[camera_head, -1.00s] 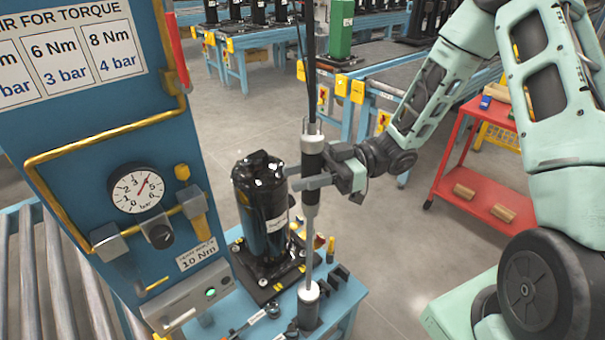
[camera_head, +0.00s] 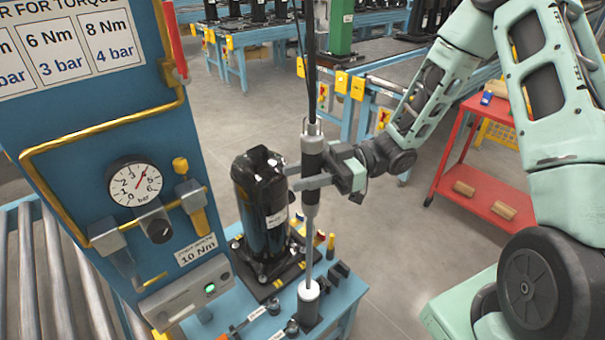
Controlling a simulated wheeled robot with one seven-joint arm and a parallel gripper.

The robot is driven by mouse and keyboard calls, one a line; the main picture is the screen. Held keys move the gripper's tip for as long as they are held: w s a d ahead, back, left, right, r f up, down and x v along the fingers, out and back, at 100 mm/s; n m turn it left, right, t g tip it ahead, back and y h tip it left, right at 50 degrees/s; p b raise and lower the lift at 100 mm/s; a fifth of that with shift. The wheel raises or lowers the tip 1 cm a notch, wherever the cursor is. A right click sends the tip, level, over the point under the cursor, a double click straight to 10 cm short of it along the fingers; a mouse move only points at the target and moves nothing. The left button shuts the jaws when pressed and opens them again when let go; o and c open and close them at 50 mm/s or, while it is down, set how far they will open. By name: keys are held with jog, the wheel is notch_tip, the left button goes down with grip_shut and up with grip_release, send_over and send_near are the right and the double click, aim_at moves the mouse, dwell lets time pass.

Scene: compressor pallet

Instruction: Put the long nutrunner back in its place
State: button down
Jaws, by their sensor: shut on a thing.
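The long nutrunner (camera_head: 311,190) is a slim upright tool with a black and grey body and a thin shaft, hanging from a dark cable. My gripper (camera_head: 312,180) comes in from the right and is shut on its body. The shaft's lower end meets the white top of a dark cylindrical holder (camera_head: 309,304) on the blue bench. I cannot tell how deep the tip sits in it. The black compressor (camera_head: 262,207) stands just left of the nutrunner on a dark base plate.
A blue panel with a pressure gauge (camera_head: 135,184) and torque chart stands at the left. Roller rails (camera_head: 60,275) lie below it. Small tools and dark brackets (camera_head: 338,272) sit on the bench around the holder. A red cart (camera_head: 470,193) stands at the right on open floor.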

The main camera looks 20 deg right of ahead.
jog(key=shift+f+b, duration=0.35)
jog(key=shift+f, duration=0.1)
jog(key=c, duration=0.9)
grip_release()
jog(key=shift+f, duration=0.1)
jog(key=d+b, duration=0.4)
jog(key=d, duration=1.3)
jog(key=shift+s+d+b, duration=0.2)
jog(key=shift+s+b, duration=0.05)
jog(key=shift+b, duration=0.05)
